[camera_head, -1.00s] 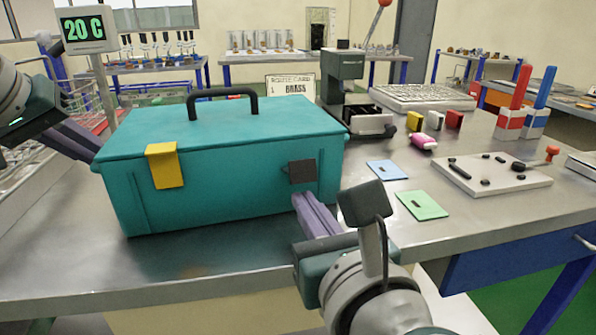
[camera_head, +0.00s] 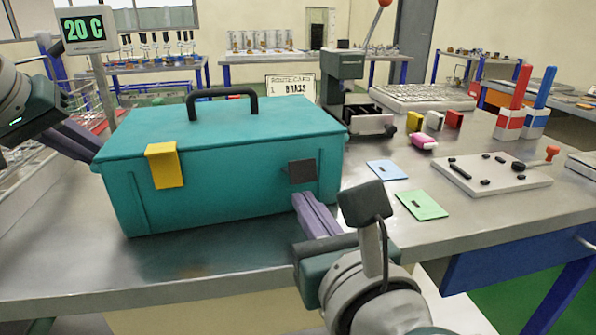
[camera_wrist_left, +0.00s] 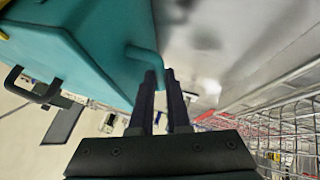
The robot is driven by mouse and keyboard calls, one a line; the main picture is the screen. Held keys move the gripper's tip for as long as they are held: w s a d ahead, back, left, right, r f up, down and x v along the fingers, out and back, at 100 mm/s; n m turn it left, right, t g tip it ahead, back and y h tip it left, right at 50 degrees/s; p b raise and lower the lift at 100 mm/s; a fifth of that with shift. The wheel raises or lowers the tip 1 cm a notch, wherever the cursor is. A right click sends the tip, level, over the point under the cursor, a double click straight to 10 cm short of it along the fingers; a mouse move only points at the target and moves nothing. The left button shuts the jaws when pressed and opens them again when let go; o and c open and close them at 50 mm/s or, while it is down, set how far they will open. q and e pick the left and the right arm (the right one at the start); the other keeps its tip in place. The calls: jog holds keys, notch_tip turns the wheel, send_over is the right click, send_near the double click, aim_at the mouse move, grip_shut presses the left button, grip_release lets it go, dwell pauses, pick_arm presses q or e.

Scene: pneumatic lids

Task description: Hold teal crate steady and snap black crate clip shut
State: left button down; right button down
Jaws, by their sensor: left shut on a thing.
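The teal crate (camera_head: 230,190) stands on the metal bench with its lid down and a black handle on top. A yellow clip (camera_head: 165,166) laps over the lid edge at the front left. The black clip (camera_head: 302,172) is at the front right, just below the lid edge; I cannot tell whether it is latched. My right gripper (camera_head: 300,200) is shut and empty, its purple fingertips just below the black clip, touching or very near the crate front. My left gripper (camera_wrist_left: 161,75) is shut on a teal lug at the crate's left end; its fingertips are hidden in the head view.
Blue (camera_head: 387,170) and green (camera_head: 422,205) cards lie right of the crate. Beyond them are a white board (camera_head: 490,176) with black parts and small coloured blocks. A green press (camera_head: 343,75) stands behind. A wire basket (camera_wrist_left: 285,130) is beside my left gripper.

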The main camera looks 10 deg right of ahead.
aim_at(303, 161)
jog(key=shift+r, duration=0.9)
dwell(1.2)
jog(key=shift+w+r, duration=0.3)
jog(key=shift+r, duration=0.6)
dwell(0.9)
jog(key=shift+w+a+r, duration=0.1)
jog(key=shift+w+r, duration=0.6)
jog(key=shift+w, duration=0.1)
dwell(1.6)
jog(key=shift+s+d, duration=0.2)
jog(key=shift+s, duration=2.3)
jog(key=shift+s, duration=0.1)
